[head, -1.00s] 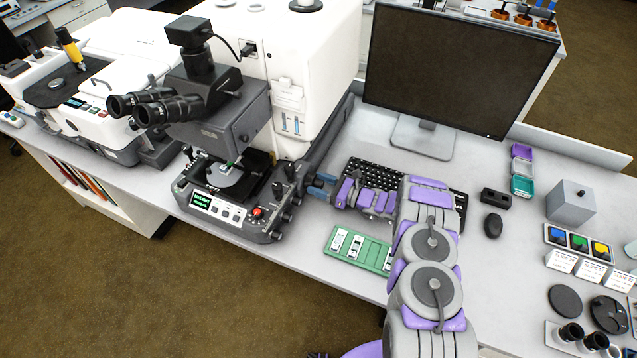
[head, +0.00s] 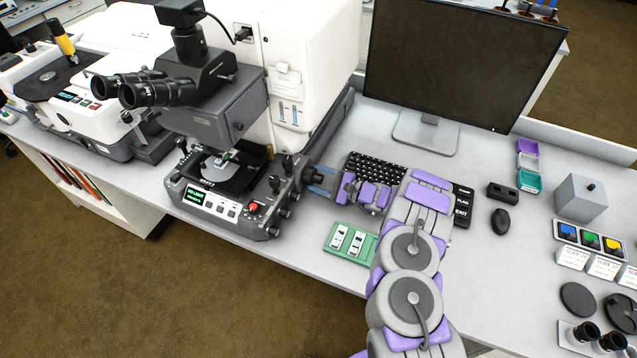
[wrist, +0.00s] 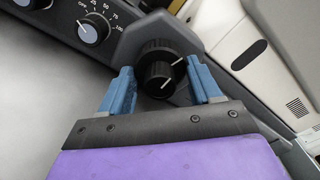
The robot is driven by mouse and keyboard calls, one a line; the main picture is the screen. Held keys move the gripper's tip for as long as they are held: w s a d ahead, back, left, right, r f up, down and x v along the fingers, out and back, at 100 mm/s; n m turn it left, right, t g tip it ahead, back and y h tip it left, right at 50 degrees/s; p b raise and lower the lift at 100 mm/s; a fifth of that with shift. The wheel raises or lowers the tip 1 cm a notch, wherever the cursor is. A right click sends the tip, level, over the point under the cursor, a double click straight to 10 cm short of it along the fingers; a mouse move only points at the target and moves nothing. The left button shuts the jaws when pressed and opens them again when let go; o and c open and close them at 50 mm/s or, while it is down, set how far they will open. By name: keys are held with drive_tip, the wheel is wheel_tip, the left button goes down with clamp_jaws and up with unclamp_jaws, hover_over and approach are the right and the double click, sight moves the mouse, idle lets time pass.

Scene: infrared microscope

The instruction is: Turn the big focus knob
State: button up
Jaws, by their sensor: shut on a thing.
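The microscope (head: 215,100) stands on the bench with its black stage and eyepieces towards the left. The big focus knob (wrist: 172,50) is black with a white line, on the right side of the microscope base. A smaller black knob (wrist: 158,80) with its own white line sits in front of it on the same axis. My gripper (wrist: 160,68) has its two blue fingers on either side of the big knob, shut on it. In the head view my gripper (head: 322,180) reaches the base from the right, and the knob is mostly hidden there.
A dial with numbers (wrist: 92,30) is left of the knobs. A keyboard (head: 375,170) and green slide tray (head: 348,243) lie under or beside my arm. A monitor (head: 450,60) stands behind; a mouse (head: 500,221) lies to the right. The bench front left of the tray is clear.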

drive_tip(key=shift+s+f+n+b, duration=0.1)
drive_tip(key=shift+f+n+b, duration=0.1)
drive_tip(key=shift+n+b, duration=0.45)
drive_tip(key=shift+n, duration=0.25)
drive_tip(key=o, duration=1.1)
drive_tip(key=shift+r, duration=0.15)
drive_tip(key=shift+c, duration=0.2)
drive_tip(key=shift+d, duration=0.1)
drive_tip(key=p+v, duration=0.4)
drive_tip(key=v, duration=1.3)
drive_tip(key=shift+d, duration=0.15)
